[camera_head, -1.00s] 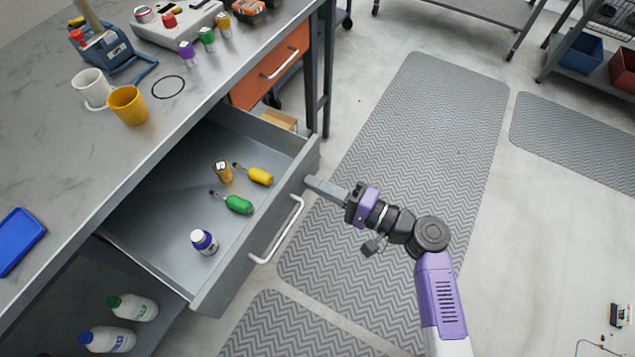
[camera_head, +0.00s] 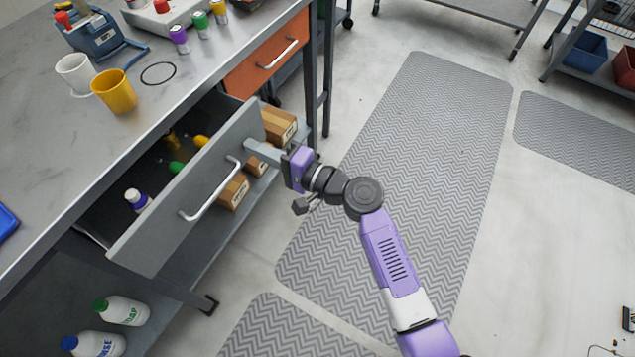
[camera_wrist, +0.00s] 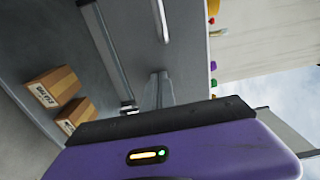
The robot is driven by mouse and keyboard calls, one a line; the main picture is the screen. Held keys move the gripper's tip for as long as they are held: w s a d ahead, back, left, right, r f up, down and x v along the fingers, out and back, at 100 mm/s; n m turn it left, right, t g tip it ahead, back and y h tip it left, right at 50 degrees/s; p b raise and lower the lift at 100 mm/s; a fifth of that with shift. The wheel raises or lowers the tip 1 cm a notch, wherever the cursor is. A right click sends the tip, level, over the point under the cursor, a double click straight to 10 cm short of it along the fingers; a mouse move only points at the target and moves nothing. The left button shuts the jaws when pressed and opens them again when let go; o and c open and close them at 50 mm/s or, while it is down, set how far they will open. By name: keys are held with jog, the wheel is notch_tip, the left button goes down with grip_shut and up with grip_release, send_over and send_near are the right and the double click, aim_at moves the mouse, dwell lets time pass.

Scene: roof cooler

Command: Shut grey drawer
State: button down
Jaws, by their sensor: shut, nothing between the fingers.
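The grey drawer (camera_head: 190,190) is partly open under the workbench, its front standing out from the bench. A pale bar handle (camera_head: 212,190) runs along its front. Inside it show a white bottle with a purple label (camera_head: 137,199), a green-handled tool (camera_head: 176,168) and yellow items, partly hidden by the drawer front. My gripper (camera_head: 254,149) is shut and empty, its fingertips at the drawer front near its far right end, beyond the handle. In the wrist view the shut fingers (camera_wrist: 158,90) point at the grey front beside the handle (camera_wrist: 107,50); contact looks likely but is not certain.
An orange drawer (camera_head: 267,62) sits beyond it, looking closed. A yellow mug (camera_head: 115,92) and a white mug (camera_head: 75,73) stand on the bench. The floor mat (camera_head: 420,150) is clear.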

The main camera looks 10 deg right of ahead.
aim_at(214, 129)
jog(key=b+x, duration=0.4)
jog(key=x, duration=0.6)
jog(key=shift+w+a+f+b, duration=0.15)
jog(key=shift+w+a+b, duration=0.15)
jog(key=shift+b, duration=0.05)
jog(key=shift+w+a, duration=0.4)
jog(key=shift+a, duration=0.1)
jog(key=shift+w+a+r+b, duration=0.1)
jog(key=shift+a+r+b, duration=0.05)
jog(key=shift+r+b, duration=0.2)
jog(key=shift+a, duration=0.1)
